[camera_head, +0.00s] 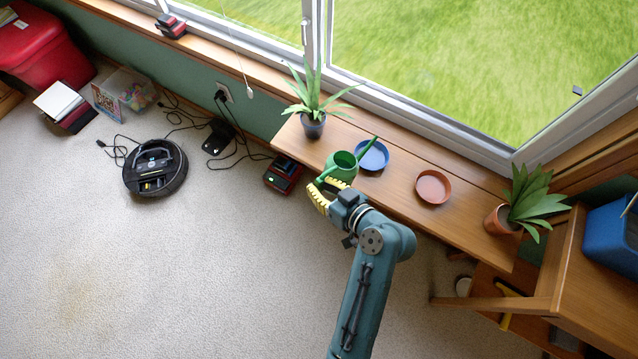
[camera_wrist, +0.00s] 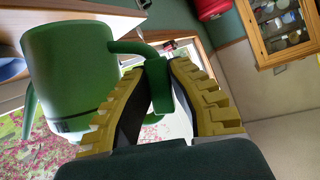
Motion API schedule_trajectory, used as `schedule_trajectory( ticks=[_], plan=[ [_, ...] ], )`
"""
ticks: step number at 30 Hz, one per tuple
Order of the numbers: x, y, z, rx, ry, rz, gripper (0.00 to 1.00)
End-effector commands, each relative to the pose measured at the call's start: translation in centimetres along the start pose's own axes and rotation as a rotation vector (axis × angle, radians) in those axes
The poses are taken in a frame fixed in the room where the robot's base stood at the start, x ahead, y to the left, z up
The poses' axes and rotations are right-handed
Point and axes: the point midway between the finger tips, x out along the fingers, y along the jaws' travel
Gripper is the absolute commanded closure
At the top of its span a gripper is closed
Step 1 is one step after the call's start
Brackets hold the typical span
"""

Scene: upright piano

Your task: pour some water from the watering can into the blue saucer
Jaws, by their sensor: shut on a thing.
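A green watering can (camera_head: 341,166) is at the front edge of the wooden bench, with its spout pointing up and right over the blue saucer (camera_head: 372,155). My gripper (camera_head: 321,192) is shut on the can's handle. In the wrist view, my yellow fingers (camera_wrist: 160,85) close around the handle, and the can's green body (camera_wrist: 68,70) fills the left side. The blue saucer lies flat on the bench just right of the can. I cannot tell whether the can touches the bench, and I see no water stream.
The wooden bench (camera_head: 465,215) also holds a terracotta saucer (camera_head: 433,187), a plant in a dark pot (camera_head: 313,125) and a plant in a terracotta pot (camera_head: 503,220). The window stands behind. A robot vacuum (camera_head: 155,168) and a red-and-black device (camera_head: 283,174) are on the floor.

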Motion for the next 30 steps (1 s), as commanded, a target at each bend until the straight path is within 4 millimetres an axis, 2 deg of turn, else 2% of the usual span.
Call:
schedule_trajectory(
  ticks=[1, 12, 30],
  plan=[
    [-0.4, -0.1, -0.9, 0.011, 0.001, -0.005, 1.00],
    [-1.4, -0.4, -3.4, 0.126, -0.007, -0.054, 1.00],
    [-3.2, 0.1, -7.5, 0.326, -0.024, -0.139, 1.00]
  ],
)
